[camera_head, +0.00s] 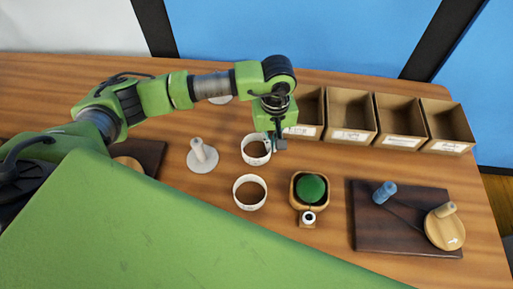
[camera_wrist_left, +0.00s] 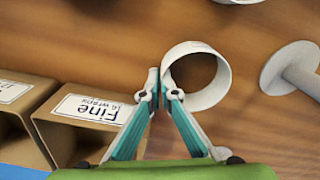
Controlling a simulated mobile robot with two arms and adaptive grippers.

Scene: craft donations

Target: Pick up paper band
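The paper band (camera_head: 254,158) is a white open ring standing on the wooden table, under my left gripper (camera_head: 279,143). In the left wrist view, the band (camera_wrist_left: 219,88) has its near-left wall between the two fingertips of my left gripper (camera_wrist_left: 161,88). The fingers are nearly together, one inside the ring and one outside, and look shut on the wall. I cannot tell whether the band is off the table. A second white paper band (camera_head: 249,192) lies in front of it. My right gripper is not in view.
Several open cardboard bins (camera_head: 350,119) with labels line the back right. A white peg stand (camera_head: 202,157) is left of the bands. A wooden holder with a green pad (camera_head: 311,188) and a dark board (camera_head: 372,229) with a blue peg (camera_head: 384,193) are at right.

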